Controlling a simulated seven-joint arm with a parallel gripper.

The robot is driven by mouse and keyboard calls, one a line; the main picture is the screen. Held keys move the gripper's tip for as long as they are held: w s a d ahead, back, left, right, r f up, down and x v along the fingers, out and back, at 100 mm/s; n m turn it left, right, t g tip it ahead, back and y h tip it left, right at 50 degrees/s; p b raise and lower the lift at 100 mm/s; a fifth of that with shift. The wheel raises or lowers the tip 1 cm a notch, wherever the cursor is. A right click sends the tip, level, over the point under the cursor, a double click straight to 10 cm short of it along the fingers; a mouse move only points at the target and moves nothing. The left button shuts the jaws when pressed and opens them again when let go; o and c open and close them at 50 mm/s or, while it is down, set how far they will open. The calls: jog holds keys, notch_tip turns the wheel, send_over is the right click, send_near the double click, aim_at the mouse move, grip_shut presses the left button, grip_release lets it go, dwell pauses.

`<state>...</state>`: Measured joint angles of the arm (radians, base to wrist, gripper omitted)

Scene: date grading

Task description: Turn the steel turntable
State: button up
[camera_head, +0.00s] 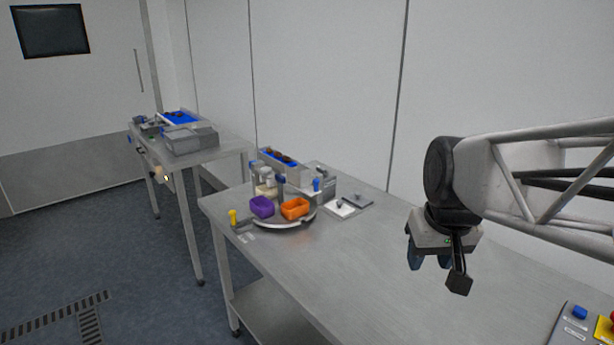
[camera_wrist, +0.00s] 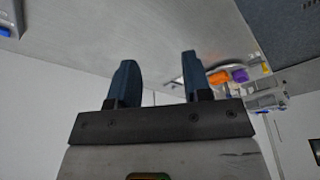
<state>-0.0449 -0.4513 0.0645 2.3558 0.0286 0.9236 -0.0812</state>
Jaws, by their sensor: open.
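The steel turntable (camera_head: 285,225) is a round plate on the far left part of the steel table. A purple bin (camera_head: 262,207) and an orange bin (camera_head: 295,208) stand on it, with paler bins or parts behind them that I cannot make out. In the wrist view the purple bin (camera_wrist: 239,75) and orange bin (camera_wrist: 218,77) show small beyond the right finger. My gripper (camera_head: 430,262) is open and empty, above the table to the right of the turntable and well apart from it. Its two blue fingers also show in the wrist view (camera_wrist: 157,85).
A yellow knob (camera_head: 233,214) stands at the table's left edge by the turntable. Behind the turntable is a device with a blue tray (camera_head: 278,158). A white plate (camera_head: 341,208) lies to its right. A control box (camera_head: 585,325) sits at front right. The table's middle (camera_head: 340,260) is clear.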

jog(key=w+a+r+n, duration=0.1)
jog(key=w+a+r, duration=0.15)
jog(key=w, duration=0.55)
jog(key=w+a+r+n, duration=0.1)
jog(key=w+a, duration=0.2)
jog(key=w, duration=0.5)
jog(key=n+y, duration=0.3)
jog(key=n, duration=0.3)
send_over(280, 176)
jog(key=s+d, duration=0.2)
notch_tip(280, 176, down, 11)
jog(key=shift+s+d, duration=0.1)
jog(key=shift+d, duration=0.05)
jog(key=shift+x, duration=3.85)
grip_shut()
